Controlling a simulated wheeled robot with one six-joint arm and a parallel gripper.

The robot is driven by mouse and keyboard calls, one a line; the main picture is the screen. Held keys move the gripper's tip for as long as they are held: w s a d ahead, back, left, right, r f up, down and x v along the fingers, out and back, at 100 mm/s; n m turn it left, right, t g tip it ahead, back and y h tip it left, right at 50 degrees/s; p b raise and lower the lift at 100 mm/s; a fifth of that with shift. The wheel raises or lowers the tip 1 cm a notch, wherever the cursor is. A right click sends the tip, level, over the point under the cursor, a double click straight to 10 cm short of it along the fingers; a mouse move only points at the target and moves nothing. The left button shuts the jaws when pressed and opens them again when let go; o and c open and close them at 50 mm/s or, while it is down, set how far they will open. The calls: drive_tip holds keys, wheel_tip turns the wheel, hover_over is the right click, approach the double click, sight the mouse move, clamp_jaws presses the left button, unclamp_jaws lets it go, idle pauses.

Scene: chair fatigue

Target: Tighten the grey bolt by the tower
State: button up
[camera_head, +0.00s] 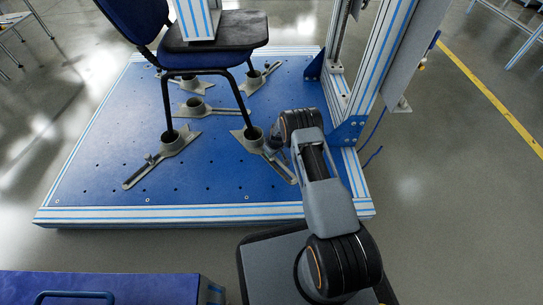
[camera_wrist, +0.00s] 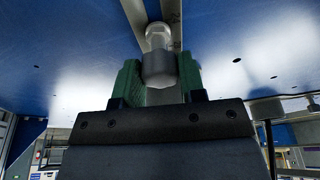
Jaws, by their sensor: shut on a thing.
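The grey bolt (camera_wrist: 158,64) shows in the wrist view, with a rounded head. It stands at the slotted grey bracket (camera_wrist: 176,12) on the blue plate. My gripper (camera_wrist: 160,82) has green fingers on both sides of the bolt and is shut on it. In the head view my arm reaches over the plate's right side, by the tower (camera_head: 366,60). There the slotted foot clamp (camera_head: 270,158) nearest the tower holds a chair leg.
The blue chair (camera_head: 135,18) stands on the blue base plate (camera_head: 205,170), its legs in several grey clamps. A press column (camera_head: 196,18) comes down on the seat. A blue case (camera_head: 110,287) lies at the front left. The floor (camera_head: 440,190) right of the plate is clear.

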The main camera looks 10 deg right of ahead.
drive_tip(key=m, duration=0.3)
drive_tip(key=shift+a+m+h, duration=0.1)
drive_tip(key=shift+m+h, duration=0.2)
drive_tip(key=shift+h, duration=0.1)
drive_tip(key=shift+m+h, duration=0.5)
drive_tip(key=shift+m, duration=1.5)
drive_tip(key=shift+a+m+h, duration=0.1)
drive_tip(key=shift+m+h, duration=0.3)
drive_tip(key=shift+m, duration=1.6)
drive_tip(key=shift+m+g+h, duration=0.3)
drive_tip(key=shift+m+h, duration=0.1)
drive_tip(key=shift+m, duration=1.7)
